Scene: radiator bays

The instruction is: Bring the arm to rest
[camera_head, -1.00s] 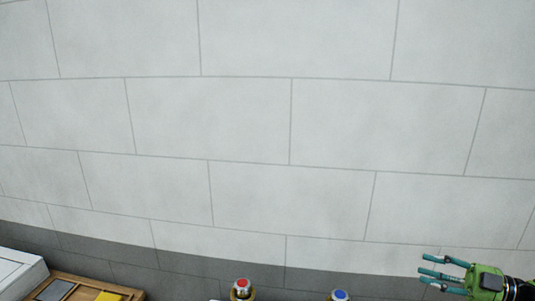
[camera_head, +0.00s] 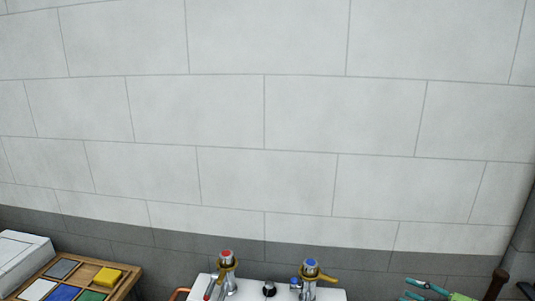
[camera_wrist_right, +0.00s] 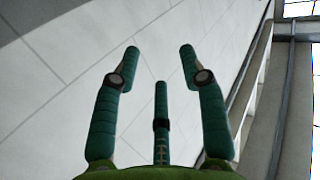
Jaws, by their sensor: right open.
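My right gripper (camera_head: 425,290) shows at the bottom right of the head view, its teal fingers pointing left and its green body cut off by the lower edge. In the right wrist view my right gripper (camera_wrist_right: 160,65) has its fingers spread apart with nothing between them. My left gripper is in neither view.
A white basin (camera_head: 257,294) with a red-capped tap (camera_head: 227,262) and a blue-capped tap (camera_head: 311,271) stands at the bottom middle. A wooden tray (camera_head: 125,284) with coloured blocks and a white box (camera_head: 20,258) are at the lower left. A tiled wall (camera_head: 265,110) fills the background.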

